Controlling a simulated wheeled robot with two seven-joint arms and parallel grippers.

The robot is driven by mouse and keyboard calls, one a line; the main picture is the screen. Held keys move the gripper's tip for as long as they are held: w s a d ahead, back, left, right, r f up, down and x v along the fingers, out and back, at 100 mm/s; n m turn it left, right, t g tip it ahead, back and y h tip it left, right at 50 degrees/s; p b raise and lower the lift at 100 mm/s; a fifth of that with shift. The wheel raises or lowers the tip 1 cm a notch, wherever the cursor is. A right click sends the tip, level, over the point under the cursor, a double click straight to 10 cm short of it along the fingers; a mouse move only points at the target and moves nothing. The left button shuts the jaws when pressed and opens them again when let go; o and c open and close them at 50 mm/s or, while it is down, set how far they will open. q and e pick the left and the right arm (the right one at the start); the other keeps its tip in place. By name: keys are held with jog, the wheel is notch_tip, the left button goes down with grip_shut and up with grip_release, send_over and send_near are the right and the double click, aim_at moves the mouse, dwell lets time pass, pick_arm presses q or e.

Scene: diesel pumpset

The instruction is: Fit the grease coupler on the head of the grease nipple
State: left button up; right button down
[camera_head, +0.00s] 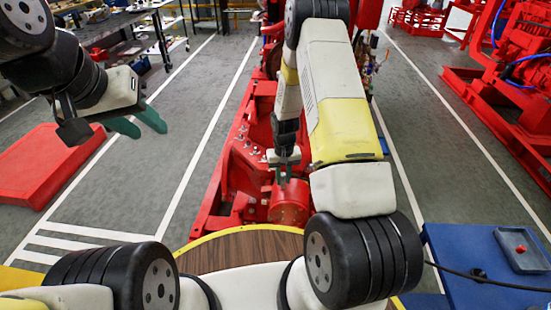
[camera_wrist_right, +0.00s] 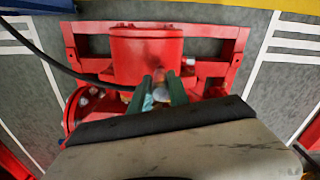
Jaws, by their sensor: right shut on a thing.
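My right gripper (camera_head: 284,172) points down over the red pump frame. The right wrist view shows its green fingers (camera_wrist_right: 162,92) shut on a small pale metal piece (camera_wrist_right: 160,93), which seems to be the grease coupler. A black hose (camera_wrist_right: 55,65) runs from the upper left towards the fingers. The coupler's tip lies close in front of a red cylindrical housing (camera_wrist_right: 147,58), also in the head view (camera_head: 290,204). I cannot make out the grease nipple; whether the coupler touches it is unclear. My left gripper (camera_head: 138,122) is open and empty, above the floor at left.
The red base frame (camera_head: 208,215) runs back along the centre. A blue table (camera_head: 450,255) at the right carries a grey tray (camera_head: 522,247) and a dark cable. A red platform (camera_head: 40,170) lies at the left. Grey floor is clear between the white lines.

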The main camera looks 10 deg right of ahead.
jog(key=shift+f, duration=0.2)
jog(key=c, duration=1.2)
grip_release()
jog(key=shift+o, duration=0.2)
jog(key=shift+r, duration=3.9)
